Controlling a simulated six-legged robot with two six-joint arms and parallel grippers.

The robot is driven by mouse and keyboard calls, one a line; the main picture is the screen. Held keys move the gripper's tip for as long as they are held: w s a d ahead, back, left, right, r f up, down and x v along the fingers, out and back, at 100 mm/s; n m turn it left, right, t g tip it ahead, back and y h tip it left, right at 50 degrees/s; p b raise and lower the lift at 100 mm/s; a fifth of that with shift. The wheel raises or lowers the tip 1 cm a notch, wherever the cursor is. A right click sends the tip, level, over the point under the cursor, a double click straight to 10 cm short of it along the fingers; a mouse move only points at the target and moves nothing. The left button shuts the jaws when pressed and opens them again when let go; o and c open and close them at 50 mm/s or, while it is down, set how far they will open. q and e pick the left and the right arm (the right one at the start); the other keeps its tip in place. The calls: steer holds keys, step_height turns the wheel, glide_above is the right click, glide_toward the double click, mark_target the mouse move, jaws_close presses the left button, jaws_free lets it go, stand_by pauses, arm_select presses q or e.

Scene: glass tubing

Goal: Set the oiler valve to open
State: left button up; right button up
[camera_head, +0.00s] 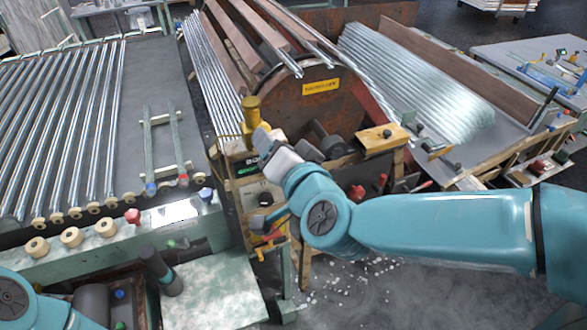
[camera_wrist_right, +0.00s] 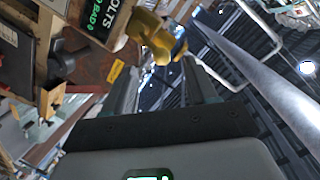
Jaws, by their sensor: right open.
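A brass, yellow oiler (camera_head: 250,113) stands upright on the machine's yellow column in the head view, left of the dark drum. In the right wrist view its brass part (camera_wrist_right: 153,38) shows just beyond the fingertips, at the top centre. I cannot tell the angle of its valve lever. My right gripper (camera_head: 266,136) reaches in from the right, close beside the oiler's lower part. In the wrist view its two dark fingers (camera_wrist_right: 162,65) are apart with nothing held between them. Whether a finger touches the brass is unclear. My left gripper is out of the picture.
A box with a green lit display (camera_wrist_right: 98,18) is close to the oiler. The rusty drum (camera_head: 330,95) with a yellow label stands behind. A rack of glass tubes (camera_head: 65,120) lies at left, and more tubes (camera_head: 425,90) lie at right. Shards litter the floor.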

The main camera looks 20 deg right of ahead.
steer(key=v, duration=0.9)
